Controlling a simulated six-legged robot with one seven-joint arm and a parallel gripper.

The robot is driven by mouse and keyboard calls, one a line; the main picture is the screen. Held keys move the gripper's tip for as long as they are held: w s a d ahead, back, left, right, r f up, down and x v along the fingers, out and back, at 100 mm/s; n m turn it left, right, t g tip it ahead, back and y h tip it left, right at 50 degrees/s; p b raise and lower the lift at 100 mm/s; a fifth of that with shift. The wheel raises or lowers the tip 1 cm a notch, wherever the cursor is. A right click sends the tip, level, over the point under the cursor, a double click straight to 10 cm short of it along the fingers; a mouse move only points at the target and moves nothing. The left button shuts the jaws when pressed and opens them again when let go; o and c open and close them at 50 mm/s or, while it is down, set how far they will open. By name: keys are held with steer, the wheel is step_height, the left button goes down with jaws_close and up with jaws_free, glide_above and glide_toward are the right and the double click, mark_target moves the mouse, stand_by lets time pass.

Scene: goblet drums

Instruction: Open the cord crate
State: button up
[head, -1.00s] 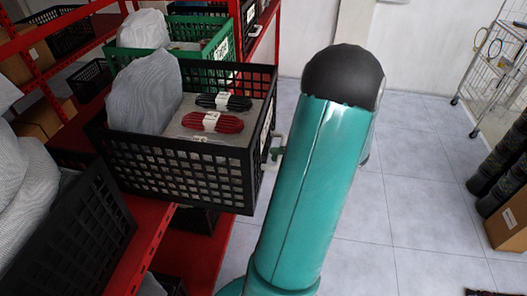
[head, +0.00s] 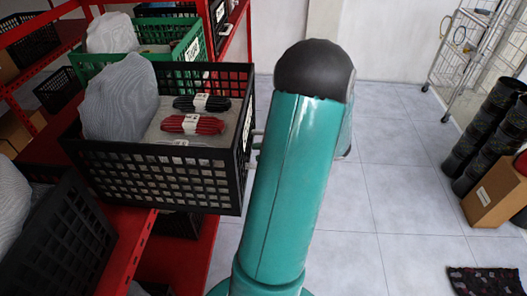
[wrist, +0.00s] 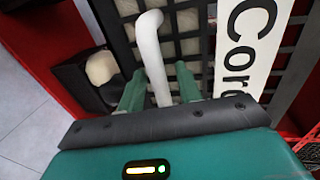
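The cord crate (head: 165,180) is a black mesh crate at the left middle of the head view. It juts out from the red shelf past the green crate behind it. It holds a grey bag (head: 118,100), a red cord bundle (head: 190,124) and a black cord bundle (head: 202,103). In the wrist view its front shows a white label reading "Cord" (wrist: 247,45) and a white handle (wrist: 150,48). In the head view my teal arm hides the gripper.
A green crate (head: 140,60) stands behind, and another black crate (head: 60,235) stands in front at the left, on the red shelf (head: 190,255). Clear tiled floor (head: 390,190) lies right of my arm. A cardboard box (head: 495,190), black stacks and a wire rack (head: 470,45) stand at the far right.

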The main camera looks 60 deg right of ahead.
steer(key=v, duration=1.3)
steer(key=shift+s, duration=0.35)
